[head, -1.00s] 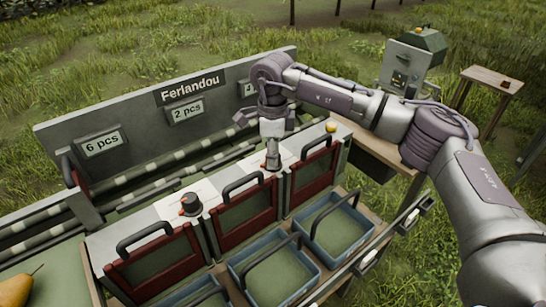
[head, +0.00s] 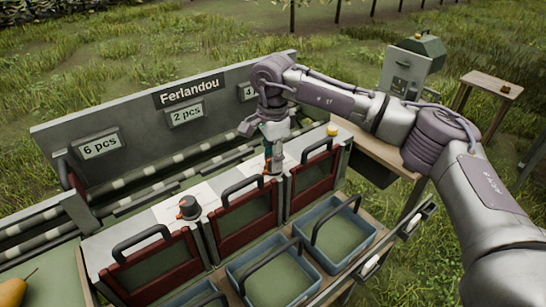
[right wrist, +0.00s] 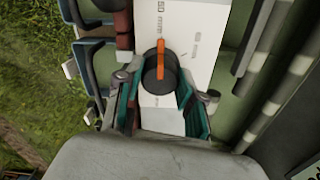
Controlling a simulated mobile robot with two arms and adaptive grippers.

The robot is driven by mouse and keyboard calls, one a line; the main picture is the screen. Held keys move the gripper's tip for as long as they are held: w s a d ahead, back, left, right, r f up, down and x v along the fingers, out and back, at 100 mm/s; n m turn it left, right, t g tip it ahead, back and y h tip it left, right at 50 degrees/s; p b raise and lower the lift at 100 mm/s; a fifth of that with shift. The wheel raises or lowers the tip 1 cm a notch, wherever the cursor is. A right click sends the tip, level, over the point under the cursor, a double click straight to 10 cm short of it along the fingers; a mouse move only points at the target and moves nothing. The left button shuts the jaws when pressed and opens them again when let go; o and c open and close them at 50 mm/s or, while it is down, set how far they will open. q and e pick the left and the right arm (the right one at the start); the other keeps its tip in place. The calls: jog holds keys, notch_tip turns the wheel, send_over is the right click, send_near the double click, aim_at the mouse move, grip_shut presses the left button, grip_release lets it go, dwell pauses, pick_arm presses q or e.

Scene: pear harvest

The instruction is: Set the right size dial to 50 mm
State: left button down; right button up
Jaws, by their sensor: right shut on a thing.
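The right size dial (right wrist: 153,80) is a dark round knob with an orange pointer bar. In the right wrist view the pointer points up the white panel (right wrist: 185,75), at the printed "50 mm" mark (right wrist: 162,18). A "60 mm" mark (right wrist: 197,45) lies to the right. My right gripper (right wrist: 160,95) has its teal fingers shut on the dial, one on each side. In the head view my right gripper (head: 271,165) points down over the panel and mostly hides this dial. The other dial (head: 189,207), dark with an orange mark, stands free to the left. My left gripper is not in view.
Red-framed gates with black handles (head: 247,217) stand just in front of the dials. Blue crates (head: 268,277) sit below them. The sign board (head: 130,112) and rollers lie behind. A yellow button (head: 332,130) is right of my gripper. A pear (head: 14,290) lies at lower left.

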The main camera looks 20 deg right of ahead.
jog(key=shift+w+r, duration=0.1)
jog(key=o, duration=1.1)
jog(key=shift+o, duration=0.2)
notch_tip(320, 180, up, 12)
